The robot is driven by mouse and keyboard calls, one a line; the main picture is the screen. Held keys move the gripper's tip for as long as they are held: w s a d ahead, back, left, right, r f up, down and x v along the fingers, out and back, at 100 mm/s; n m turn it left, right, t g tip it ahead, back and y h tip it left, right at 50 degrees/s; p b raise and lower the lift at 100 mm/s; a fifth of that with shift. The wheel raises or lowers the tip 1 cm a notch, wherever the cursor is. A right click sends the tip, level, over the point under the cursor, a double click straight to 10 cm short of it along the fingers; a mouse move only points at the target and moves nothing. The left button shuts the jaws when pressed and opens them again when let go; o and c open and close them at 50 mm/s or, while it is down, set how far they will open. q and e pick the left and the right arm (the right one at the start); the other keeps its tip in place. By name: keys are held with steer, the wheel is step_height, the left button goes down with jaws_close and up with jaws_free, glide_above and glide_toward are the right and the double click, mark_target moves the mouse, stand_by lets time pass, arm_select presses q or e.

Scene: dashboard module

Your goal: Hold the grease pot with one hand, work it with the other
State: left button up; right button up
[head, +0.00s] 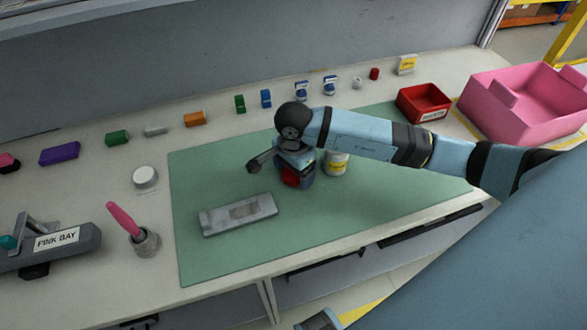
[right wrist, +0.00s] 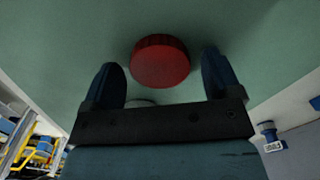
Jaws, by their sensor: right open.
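A white pot with a yellow label (head: 337,163), which looks like the grease pot, stands upright on the green mat, partly behind my right arm. A round red piece (head: 290,177) is at my right gripper (head: 295,182). In the right wrist view the red piece (right wrist: 160,61) lies between the two spread fingertips of the gripper (right wrist: 164,75), with space on both sides. I cannot tell whether it is a lid. A pale edge shows below it, mostly hidden by the gripper. My left gripper is not in view.
A grey metal plate (head: 238,214) lies on the green mat (head: 350,222). A grey cup (head: 146,243) with a pink-handled brush stands left. A red bin (head: 424,103) and pink crate (head: 530,104) are at right. Several small coloured items line the back. The front mat is clear.

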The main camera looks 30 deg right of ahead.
step_height(320, 180, up, 12)
steer(key=shift+r, duration=0.15)
stand_by(0.4)
steer(key=shift+s, duration=0.1)
